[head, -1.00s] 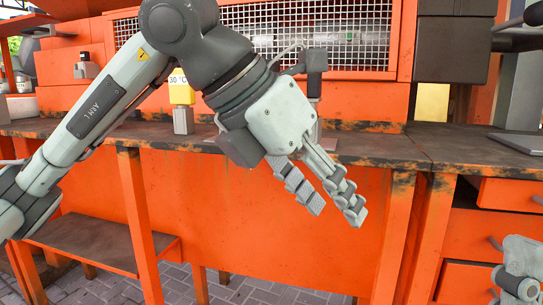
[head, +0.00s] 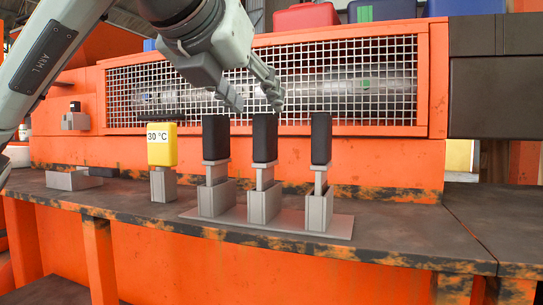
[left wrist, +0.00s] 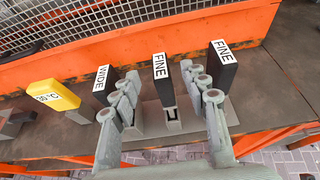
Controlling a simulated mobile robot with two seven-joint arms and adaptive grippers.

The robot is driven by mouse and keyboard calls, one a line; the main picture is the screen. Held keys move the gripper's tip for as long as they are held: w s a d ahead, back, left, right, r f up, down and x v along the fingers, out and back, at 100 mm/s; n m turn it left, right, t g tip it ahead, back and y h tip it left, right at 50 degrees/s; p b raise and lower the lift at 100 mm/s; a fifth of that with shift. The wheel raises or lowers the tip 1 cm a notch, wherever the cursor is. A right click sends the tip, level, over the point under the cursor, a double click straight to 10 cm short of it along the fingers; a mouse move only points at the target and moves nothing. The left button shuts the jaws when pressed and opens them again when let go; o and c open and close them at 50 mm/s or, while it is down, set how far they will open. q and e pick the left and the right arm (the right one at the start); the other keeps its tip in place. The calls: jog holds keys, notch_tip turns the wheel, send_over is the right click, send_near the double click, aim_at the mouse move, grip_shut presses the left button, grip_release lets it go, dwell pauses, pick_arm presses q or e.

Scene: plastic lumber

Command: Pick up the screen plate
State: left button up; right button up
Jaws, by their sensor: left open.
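Three screen plates with black handles stand upright in grey holders on the bench: a left one (head: 215,138), a middle one (head: 264,138) and a right one (head: 320,138). In the left wrist view their tops read WIDE (left wrist: 103,84), FINE (left wrist: 163,80) and FINE (left wrist: 222,65), from left to right. My left gripper (head: 255,100) is open and empty, just above the left and middle handles in the head view. In the left wrist view its fingers lie either side of the middle handle; whether they touch it I cannot tell. My right gripper is out of view.
A yellow block marked 30 °C (head: 161,145) stands left of the plates on a grey stand. A wire-mesh guard (head: 390,80) on the orange machine rises behind. The bench top (head: 400,225) is clear to the right.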

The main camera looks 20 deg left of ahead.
aim_at(258, 117)
pick_arm(q)
jog(key=w+f, duration=0.1)
jog(key=w, duration=0.1)
jog(key=w+f, duration=0.2)
jog(key=shift+w+f+b, duration=0.15)
jog(key=shift+f+b, duration=0.15)
jog(key=shift+b, duration=0.05)
jog(key=shift+w+f, duration=0.15)
jog(key=shift+w, duration=0.3)
grip_shut()
